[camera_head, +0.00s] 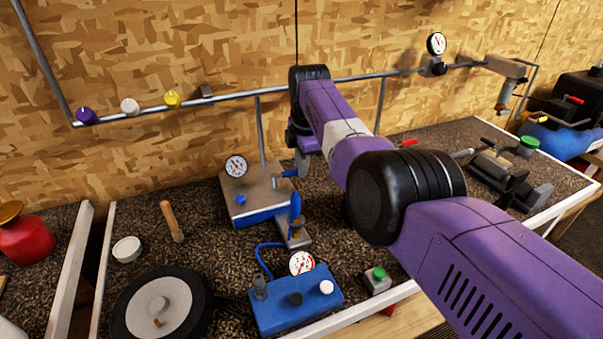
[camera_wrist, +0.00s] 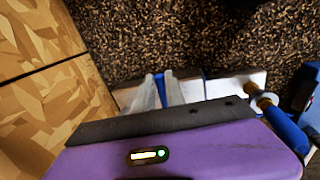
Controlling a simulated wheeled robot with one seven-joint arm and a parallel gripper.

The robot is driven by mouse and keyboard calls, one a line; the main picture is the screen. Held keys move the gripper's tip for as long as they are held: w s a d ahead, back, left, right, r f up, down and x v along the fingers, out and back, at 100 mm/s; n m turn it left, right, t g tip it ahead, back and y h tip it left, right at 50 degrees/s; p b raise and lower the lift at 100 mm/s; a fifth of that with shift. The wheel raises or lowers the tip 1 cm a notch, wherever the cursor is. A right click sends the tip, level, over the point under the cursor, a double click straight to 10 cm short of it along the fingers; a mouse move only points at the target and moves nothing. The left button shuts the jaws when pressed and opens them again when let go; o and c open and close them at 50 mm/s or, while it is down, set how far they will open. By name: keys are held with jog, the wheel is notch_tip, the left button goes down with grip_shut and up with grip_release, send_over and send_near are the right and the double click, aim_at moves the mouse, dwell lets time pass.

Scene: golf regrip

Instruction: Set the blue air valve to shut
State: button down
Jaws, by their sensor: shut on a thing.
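A blue valve lever (camera_head: 287,174) sticks out at the right side of a grey-topped box with a blue front (camera_head: 262,212). My gripper (camera_head: 302,162) is at that lever, at the box's right rear corner. In the wrist view my gripper's two pale fingers (camera_wrist: 162,92) are close together with a narrow strip of the blue lever (camera_wrist: 160,84) between them. The fingers and wrist hide most of the lever, and its exact angle is hard to tell.
A blue upright handle (camera_head: 295,209) stands just in front of the box. A blue unit with a gauge (camera_head: 296,304) sits at the bench's front. A wooden-handled tool (camera_head: 172,222) lies left. A pipe (camera_head: 235,95) runs along the wall behind.

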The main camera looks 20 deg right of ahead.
jog(key=shift+w+a+r+n, duration=0.15)
jog(key=shift+w+n, duration=0.15)
jog(key=c, duration=1.4)
grip_release()
jog(key=shift+s, duration=0.1)
jog(key=shift+r, duration=0.35)
jog(key=shift+s+r, duration=0.25)
jog(key=shift+r, duration=0.9)
jog(key=shift+s+r, duration=0.25)
jog(key=shift+r, duration=0.9)
jog(key=shift+s+r, duration=0.25)
jog(key=shift+r, duration=0.9)
